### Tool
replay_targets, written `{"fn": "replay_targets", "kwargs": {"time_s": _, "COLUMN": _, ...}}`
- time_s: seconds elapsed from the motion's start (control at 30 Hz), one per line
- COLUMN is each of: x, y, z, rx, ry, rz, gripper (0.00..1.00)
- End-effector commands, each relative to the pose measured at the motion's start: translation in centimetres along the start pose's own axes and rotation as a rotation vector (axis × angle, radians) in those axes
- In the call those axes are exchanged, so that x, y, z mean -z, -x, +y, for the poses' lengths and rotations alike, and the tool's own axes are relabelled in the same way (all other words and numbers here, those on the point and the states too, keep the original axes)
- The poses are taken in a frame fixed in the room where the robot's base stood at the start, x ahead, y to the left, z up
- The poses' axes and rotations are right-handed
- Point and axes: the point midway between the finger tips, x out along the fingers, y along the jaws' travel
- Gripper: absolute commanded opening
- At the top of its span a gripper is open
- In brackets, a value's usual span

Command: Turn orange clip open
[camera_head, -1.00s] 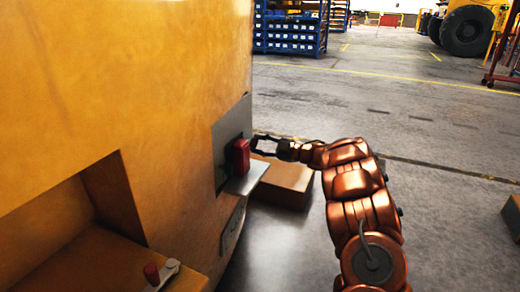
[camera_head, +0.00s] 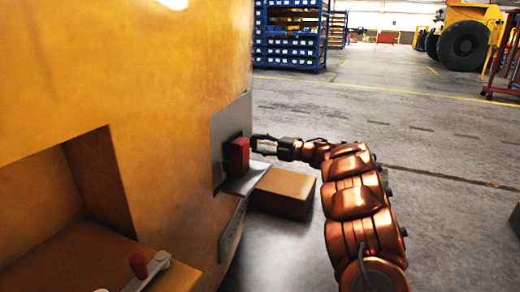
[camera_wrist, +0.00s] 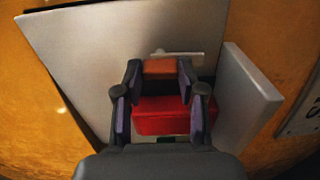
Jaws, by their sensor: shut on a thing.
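The orange clip (camera_wrist: 160,67) shows in the wrist view as a small orange piece between my fingertips. It sits in front of a grey metal plate (camera_wrist: 100,45). My gripper (camera_wrist: 160,72) is shut on it, with a finger on each side. A red block (camera_wrist: 160,116) lies just below the clip, partly covered by my fingers. In the head view my gripper (camera_head: 254,144) is beside the upper right of the red block (camera_head: 237,157) on the plate. I cannot make out the clip in the head view.
A grey ledge (camera_head: 246,180) juts out under the red block; it stands right of my fingers in the wrist view (camera_wrist: 246,95). The yellow casting (camera_head: 160,70) fills the left. Floor to the right is open.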

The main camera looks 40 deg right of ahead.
Motion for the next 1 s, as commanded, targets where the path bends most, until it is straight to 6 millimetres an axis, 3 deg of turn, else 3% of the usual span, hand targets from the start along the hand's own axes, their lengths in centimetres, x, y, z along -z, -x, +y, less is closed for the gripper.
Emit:
{"fn": "replay_targets", "kwargs": {"time_s": 0.6, "x": -0.15, "y": 0.12, "z": 0.02, "rx": 0.0, "ry": 0.044, "rz": -0.005, "gripper": 0.05}}
{"fn": "replay_targets", "kwargs": {"time_s": 0.63, "x": -0.15, "y": 0.12, "z": 0.01, "rx": 0.0, "ry": 0.044, "rz": -0.005, "gripper": 0.4}}
{"fn": "replay_targets", "kwargs": {"time_s": 0.87, "x": -0.06, "y": 0.03, "z": 0.02, "rx": 0.0, "ry": 0.043, "rz": -0.002, "gripper": 0.64}}
{"fn": "replay_targets", "kwargs": {"time_s": 1.0, "x": -0.02, "y": 0.0, "z": 0.02, "rx": 0.0, "ry": 0.043, "rz": -0.001, "gripper": 0.65}}
